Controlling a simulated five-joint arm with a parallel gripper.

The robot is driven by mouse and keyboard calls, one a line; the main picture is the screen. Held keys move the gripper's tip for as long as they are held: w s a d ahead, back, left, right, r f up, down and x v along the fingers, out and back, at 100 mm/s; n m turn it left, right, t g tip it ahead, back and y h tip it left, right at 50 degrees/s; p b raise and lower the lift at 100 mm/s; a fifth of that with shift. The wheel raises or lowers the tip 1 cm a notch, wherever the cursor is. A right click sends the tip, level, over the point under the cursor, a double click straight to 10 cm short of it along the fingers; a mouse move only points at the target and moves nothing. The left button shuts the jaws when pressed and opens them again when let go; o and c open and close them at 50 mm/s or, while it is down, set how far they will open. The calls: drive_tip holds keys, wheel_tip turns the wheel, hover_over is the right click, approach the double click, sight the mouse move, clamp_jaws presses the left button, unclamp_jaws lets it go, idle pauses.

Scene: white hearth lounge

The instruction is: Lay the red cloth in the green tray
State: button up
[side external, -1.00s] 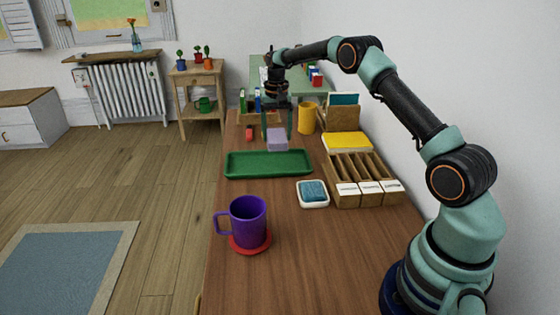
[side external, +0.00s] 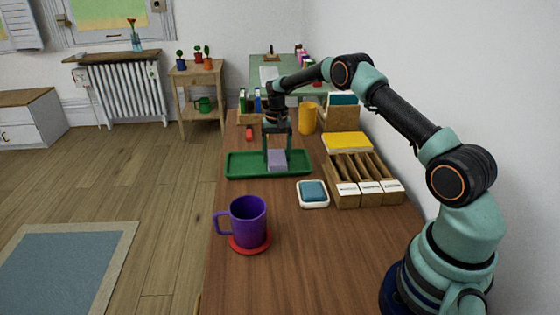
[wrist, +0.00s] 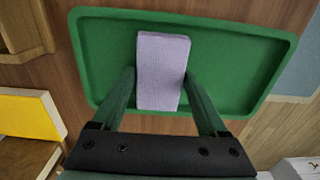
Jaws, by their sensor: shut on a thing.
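My gripper (side external: 277,153) points down over the green tray (side external: 240,170) and is shut on a folded lavender cloth (side external: 277,161). In the wrist view the cloth (wrist: 162,62) sits between the two fingers (wrist: 160,88), over the tray (wrist: 232,60), near its middle. I cannot tell whether the cloth touches the tray floor. The rest of the tray looks empty. I see no red cloth; the held one is lavender. A small red item (side external: 249,133) lies on the table beyond the tray; its kind is unclear.
A purple mug (side external: 247,220) stands on a red coaster (side external: 250,245) in front. A white dish with a blue pad (side external: 313,192), a wooden divided rack (side external: 362,180), a yellow pad (side external: 347,142) and a yellow cup (side external: 307,118) stand on the right.

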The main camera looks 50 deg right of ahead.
sight(277, 156)
drive_tip(key=o, duration=1.2)
drive_tip(key=s+a+r+n+t, duration=0.1)
drive_tip(key=a+r, duration=0.2)
drive_tip(key=r, duration=0.7)
drive_tip(key=s+a+r+n, duration=0.1)
drive_tip(key=s+a+r, duration=0.1)
drive_tip(key=r, duration=0.8)
drive_tip(key=s+a+r+n+t, duration=0.2)
drive_tip(key=s+a+r+n, duration=0.1)
drive_tip(key=s+a+r, duration=0.35)
drive_tip(key=s+a+f+n+t, duration=0.1)
drive_tip(key=s+a, duration=0.1)
drive_tip(key=s, duration=0.3)
drive_tip(key=s+a+f+n, duration=0.1)
drive_tip(key=s+a, duration=0.2)
drive_tip(key=s, duration=0.2)
drive_tip(key=s+a+f+n+t, duration=0.1)
drive_tip(key=s+a+n, duration=0.1)
drive_tip(key=s, duration=0.3)
drive_tip(key=shift+s+a+t, duration=0.15)
drive_tip(key=shift+a+t, duration=0.15)
